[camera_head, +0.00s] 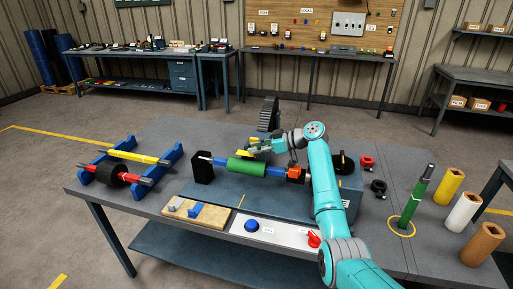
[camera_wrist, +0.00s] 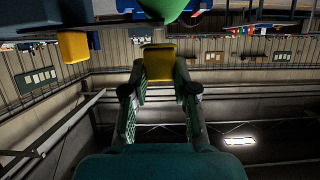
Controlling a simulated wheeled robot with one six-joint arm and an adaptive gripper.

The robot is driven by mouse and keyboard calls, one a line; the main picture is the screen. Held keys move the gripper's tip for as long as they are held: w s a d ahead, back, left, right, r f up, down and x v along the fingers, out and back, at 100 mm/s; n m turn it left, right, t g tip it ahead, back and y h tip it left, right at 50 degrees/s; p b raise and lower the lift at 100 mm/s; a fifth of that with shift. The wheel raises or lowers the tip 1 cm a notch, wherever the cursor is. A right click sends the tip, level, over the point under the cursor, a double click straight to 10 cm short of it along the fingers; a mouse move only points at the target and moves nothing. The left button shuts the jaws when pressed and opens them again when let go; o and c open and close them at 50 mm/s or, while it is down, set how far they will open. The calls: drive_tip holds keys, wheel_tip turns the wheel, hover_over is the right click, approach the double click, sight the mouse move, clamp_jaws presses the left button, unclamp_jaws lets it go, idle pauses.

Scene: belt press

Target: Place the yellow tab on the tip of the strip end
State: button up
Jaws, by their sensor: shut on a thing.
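The yellow tab (camera_wrist: 159,63) is between my gripper's fingertips in the wrist view, and my gripper (camera_wrist: 160,88) is shut on it. In the head view my gripper (camera_head: 262,147) is just behind and above the green roller (camera_head: 248,168), with a bit of yellow (camera_head: 253,141) showing at its fingers. In the wrist view the green roller (camera_wrist: 163,8) shows at the top edge, beyond the tab. A narrow grey piece (camera_wrist: 158,35) shows between the roller and the tab. I cannot tell whether it is the strip end or whether it touches the tab.
The roller's shaft runs from a black block (camera_head: 202,168) to an orange part (camera_head: 295,174). A blue rack (camera_head: 92,173) with rollers stands left. A wooden board (camera_head: 175,210) and a button panel (camera_head: 270,235) lie in front. A green peg (camera_head: 416,200) and several coloured blocks stand right.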

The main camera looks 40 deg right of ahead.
drive_tip(key=shift+f, duration=0.35)
drive_tip(key=o, duration=0.8)
drive_tip(key=shift+c, duration=0.2)
drive_tip(key=shift+r, duration=0.15)
drive_tip(key=shift+r, duration=0.3)
drive_tip(key=v, duration=1.2)
drive_tip(key=shift+r, duration=0.25)
